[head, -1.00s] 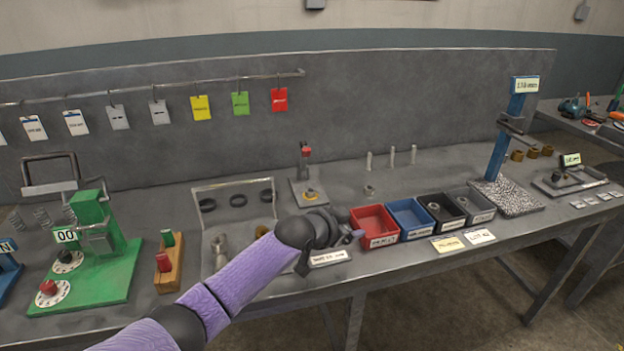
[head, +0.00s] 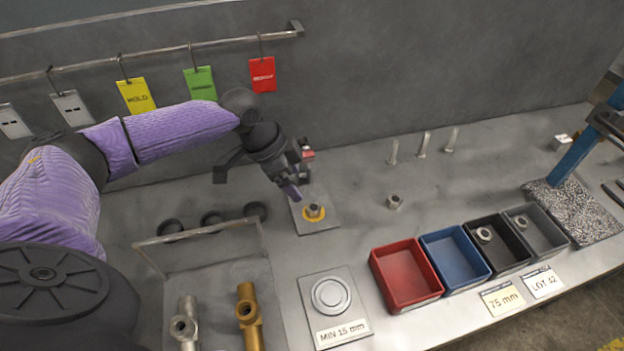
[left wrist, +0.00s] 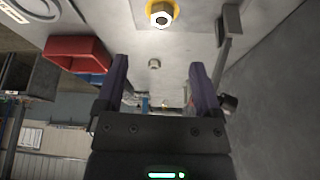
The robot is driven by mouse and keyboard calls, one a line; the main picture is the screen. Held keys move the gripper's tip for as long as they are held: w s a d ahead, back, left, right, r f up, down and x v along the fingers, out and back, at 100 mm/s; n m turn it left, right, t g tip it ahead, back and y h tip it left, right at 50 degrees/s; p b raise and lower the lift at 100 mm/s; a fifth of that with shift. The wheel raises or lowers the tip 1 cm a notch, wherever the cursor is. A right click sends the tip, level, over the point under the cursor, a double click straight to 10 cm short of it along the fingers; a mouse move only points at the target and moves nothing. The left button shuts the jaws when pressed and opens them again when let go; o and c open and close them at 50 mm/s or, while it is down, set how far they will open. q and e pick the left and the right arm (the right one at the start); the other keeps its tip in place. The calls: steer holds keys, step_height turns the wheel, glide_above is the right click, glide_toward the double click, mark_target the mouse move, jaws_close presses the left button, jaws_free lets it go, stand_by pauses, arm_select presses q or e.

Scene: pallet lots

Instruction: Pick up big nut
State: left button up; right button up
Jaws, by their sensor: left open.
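I cannot tell for sure which is the big nut. My left gripper (head: 292,190) is just above and left of the nut on the ring, open and empty; its two purple fingers (left wrist: 160,82) are apart. My right gripper is not in view.
Red (head: 405,278), blue (head: 455,258), black (head: 497,244) and grey (head: 536,231) bins stand at right; the black and grey ones hold nuts. Upright pins (head: 423,145) stand behind. A wire-framed tray (head: 215,262) with pipe fittings and a round gauge plate (head: 333,300) lie in front.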

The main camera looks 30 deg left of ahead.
mark_target(313, 208)
arm_select(q)
steer(key=b+x, duration=0.4)
steer(key=x, duration=0.6)
steer(key=shift+a, duration=0.15)
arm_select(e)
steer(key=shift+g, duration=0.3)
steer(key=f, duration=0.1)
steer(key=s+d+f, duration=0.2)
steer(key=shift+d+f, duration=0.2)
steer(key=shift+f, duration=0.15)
arm_select(q)
steer(key=c, duration=0.7)
jaws_close()
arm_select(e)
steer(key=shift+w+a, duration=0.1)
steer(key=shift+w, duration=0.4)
